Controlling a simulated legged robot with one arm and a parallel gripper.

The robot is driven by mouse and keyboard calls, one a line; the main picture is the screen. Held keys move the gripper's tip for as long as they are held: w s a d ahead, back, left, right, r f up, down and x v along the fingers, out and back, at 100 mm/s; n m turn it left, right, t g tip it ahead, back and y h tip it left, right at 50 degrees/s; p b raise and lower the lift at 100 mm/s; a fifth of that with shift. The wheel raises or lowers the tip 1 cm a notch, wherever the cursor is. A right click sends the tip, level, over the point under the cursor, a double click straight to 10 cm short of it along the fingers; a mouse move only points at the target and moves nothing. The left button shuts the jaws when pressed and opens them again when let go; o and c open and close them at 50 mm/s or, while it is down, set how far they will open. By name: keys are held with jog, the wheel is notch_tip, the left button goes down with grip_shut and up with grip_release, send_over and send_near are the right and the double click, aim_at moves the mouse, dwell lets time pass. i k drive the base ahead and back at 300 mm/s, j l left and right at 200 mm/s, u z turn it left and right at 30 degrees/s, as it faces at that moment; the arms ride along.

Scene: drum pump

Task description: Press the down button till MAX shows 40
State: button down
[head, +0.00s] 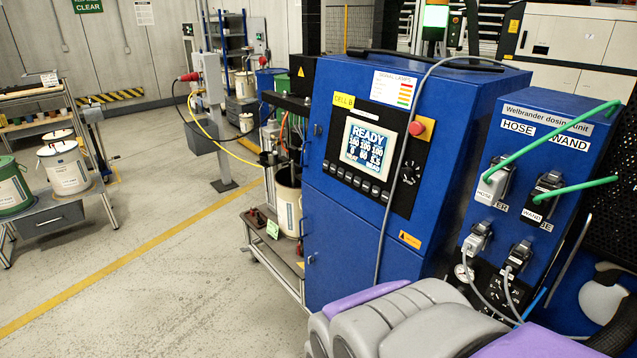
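The blue cabinet (345,240) labelled CELL B carries a black control panel with a lit screen (367,147). The screen reads READY at the top, with rows of small numbers below; the upper row looks like 100 100 100. The lower figures and the captions are too small to read surely, so I cannot tell the MAX value. A row of several small buttons (357,181) runs under the screen. Their markings are not legible, so I cannot tell which is the down button. My gripper is not in view; grey and purple parts of my own body show at the bottom.
A red stop button (417,128) and a dark knob (410,172) sit right of the screen. A grey cable hangs down the cabinet front. The Welbrander dosing unit (560,118) with green hoses stands at right. A drum (288,205) stands left of the cabinet.

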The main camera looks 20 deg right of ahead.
aim_at(385, 196)
jog(key=i+j, duration=0.95)
jog(key=j, duration=0.3)
jog(key=z, duration=1.9)
